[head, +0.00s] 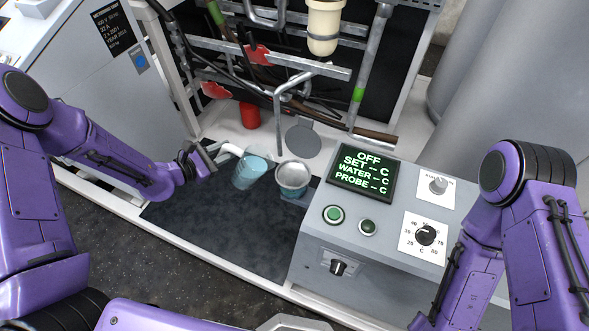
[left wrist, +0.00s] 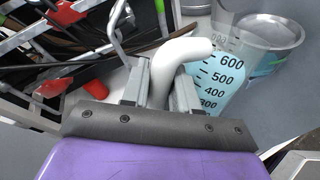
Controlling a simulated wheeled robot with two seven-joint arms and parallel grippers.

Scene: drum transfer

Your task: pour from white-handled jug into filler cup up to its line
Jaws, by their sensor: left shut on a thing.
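The white-handled jug (head: 248,173) is clear, with black marks and pale blue liquid. It also shows in the left wrist view (left wrist: 222,82), where marks from 300 to 600 can be read. My left gripper (head: 205,158) is shut on its white handle (left wrist: 178,58). The jug looks near upright, left of a round metal-rimmed vessel (head: 293,176) with a bluish lower part. That vessel also shows in the left wrist view (left wrist: 272,32). I cannot tell whether it is the filler cup; no fill line is readable. My right gripper is out of view; only the right arm shows.
A grey control box (head: 385,215) with a green-lettered screen stands right of the vessel. A red cup (head: 249,116) stands behind the jug. A cream container (head: 324,25) hangs on the rear frame among bars and cables. The dark mat (head: 220,225) in front is clear.

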